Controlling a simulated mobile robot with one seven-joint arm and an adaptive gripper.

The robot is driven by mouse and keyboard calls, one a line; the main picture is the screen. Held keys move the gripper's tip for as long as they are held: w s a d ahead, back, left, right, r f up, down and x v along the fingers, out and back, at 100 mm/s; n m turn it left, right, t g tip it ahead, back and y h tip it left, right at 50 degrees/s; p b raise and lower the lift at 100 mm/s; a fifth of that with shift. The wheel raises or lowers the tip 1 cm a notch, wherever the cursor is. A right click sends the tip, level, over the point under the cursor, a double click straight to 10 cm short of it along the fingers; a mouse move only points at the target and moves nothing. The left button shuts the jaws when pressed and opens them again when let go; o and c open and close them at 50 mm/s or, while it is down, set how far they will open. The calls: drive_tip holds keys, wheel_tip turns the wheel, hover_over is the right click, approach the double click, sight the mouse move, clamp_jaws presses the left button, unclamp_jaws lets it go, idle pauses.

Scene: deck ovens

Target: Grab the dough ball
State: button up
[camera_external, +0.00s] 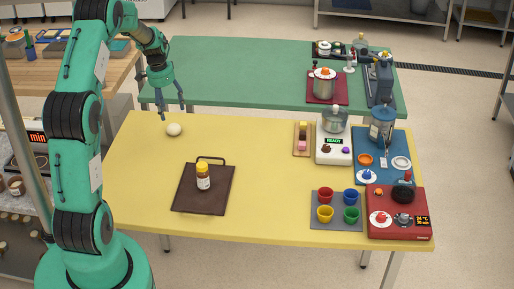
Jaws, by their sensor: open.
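A pale, round dough ball (173,129) lies on the yellow table (262,160), near its far left corner. My gripper (173,112) is above the dough ball, pointing down with its fingers spread. It is empty, and the ball appears apart from the fingers. I cannot tell the exact height of the fingertips over the ball from this one view.
A dark board (190,203) with a yellow-capped bottle (203,177) is nearer the front. Colored cups (325,214), a red device (398,222) and a white scale-like device (334,152) stand at the right. A green table (230,75) is behind. The table's middle is clear.

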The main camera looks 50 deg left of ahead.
hover_over(173, 125)
drive_tip(key=shift+s+f+b, duration=0.15)
drive_tip(key=shift+f, duration=0.9)
drive_tip(key=shift+s+f+b, duration=0.1)
drive_tip(key=shift+f+b, duration=0.05)
drive_tip(key=shift+f, duration=0.9)
drive_tip(key=shift+w+f+b, duration=0.15)
drive_tip(key=shift+f+b, duration=0.3)
drive_tip(key=shift+f, duration=0.85)
drive_tip(key=shift+w+f+b, duration=0.1)
drive_tip(key=shift+f+b, duration=0.3)
drive_tip(key=shift+f, duration=0.9)
drive_tip(key=shift+c, duration=0.2)
drive_tip(key=c, duration=1.2)
